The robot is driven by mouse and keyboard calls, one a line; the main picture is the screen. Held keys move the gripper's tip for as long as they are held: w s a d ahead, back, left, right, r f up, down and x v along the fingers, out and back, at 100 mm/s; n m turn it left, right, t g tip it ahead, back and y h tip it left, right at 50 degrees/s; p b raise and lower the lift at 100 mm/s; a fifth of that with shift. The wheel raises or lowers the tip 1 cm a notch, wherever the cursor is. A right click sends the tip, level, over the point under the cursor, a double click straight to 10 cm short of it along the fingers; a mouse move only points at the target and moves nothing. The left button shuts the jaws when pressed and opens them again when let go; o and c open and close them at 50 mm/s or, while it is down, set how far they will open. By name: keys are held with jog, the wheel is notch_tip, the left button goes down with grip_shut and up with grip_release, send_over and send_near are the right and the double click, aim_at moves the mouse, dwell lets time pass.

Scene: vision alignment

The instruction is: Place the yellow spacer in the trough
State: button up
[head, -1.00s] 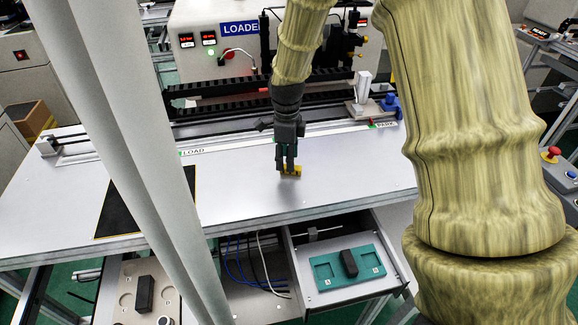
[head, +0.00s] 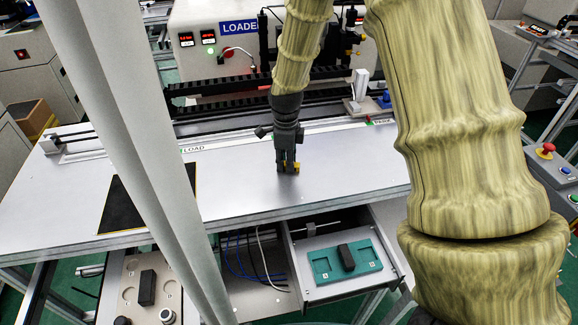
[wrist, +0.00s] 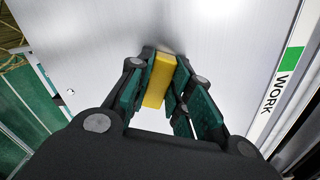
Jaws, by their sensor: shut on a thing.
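The yellow spacer (head: 297,167) is a small block held between the fingers of my gripper (head: 287,166), over the bright metal bench top. In the wrist view the spacer (wrist: 159,81) sits between the green finger pads of my gripper (wrist: 160,85), which are shut on it. Whether the spacer touches the bench is hard to tell. A long pale strip with LOAD lettering (head: 193,149) runs along the back of the bench beside dark rails (head: 225,133). I cannot tell for certain which part is the trough.
A dark mat (head: 150,205) lies on the bench at left. The loader machine (head: 210,62) stands behind. The bench around my gripper is clear.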

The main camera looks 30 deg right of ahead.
jog(key=shift+w+r, duration=0.1)
jog(key=shift+r, duration=0.05)
jog(key=shift+r+b, duration=0.55)
jog(key=shift+r, duration=0.1)
jog(key=shift+r+b, duration=0.45)
jog(key=shift+r, duration=0.4)
jog(key=s+d+r+b, duration=0.1)
jog(key=s+b, duration=0.3)
jog(key=s, duration=1.2)
jog(key=shift+r, duration=0.35)
jog(key=shift+s, duration=0.1)
